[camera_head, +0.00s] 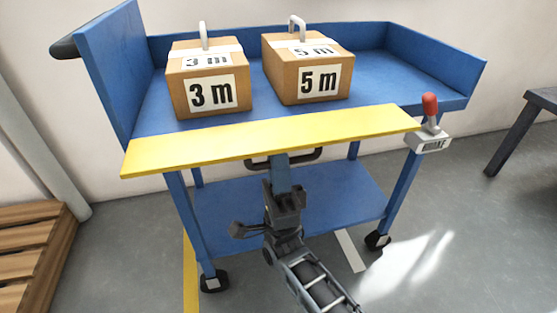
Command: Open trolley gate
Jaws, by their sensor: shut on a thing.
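The blue trolley (425,88) stands in the middle with its yellow gate (200,154) along the near side. The gate shows as a narrow band below the boxes; I cannot tell its exact tilt. A dark handle (314,155) shows just under the gate's near edge. My gripper (281,162) reaches up from below and is shut on this handle. Its fingertips are partly hidden under the gate. A red-knobbed latch (430,106) on a pale grey block stands upright at the trolley's right front corner, beside the gate's end.
Two cardboard boxes with top handles, marked 3 m (225,97) and 5 m (300,88), sit on the upper deck. The lower shelf (345,200) is empty. Wooden pallets (35,235) lie at left, and a dark table (520,115) stands at right. Grey floor is clear at right.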

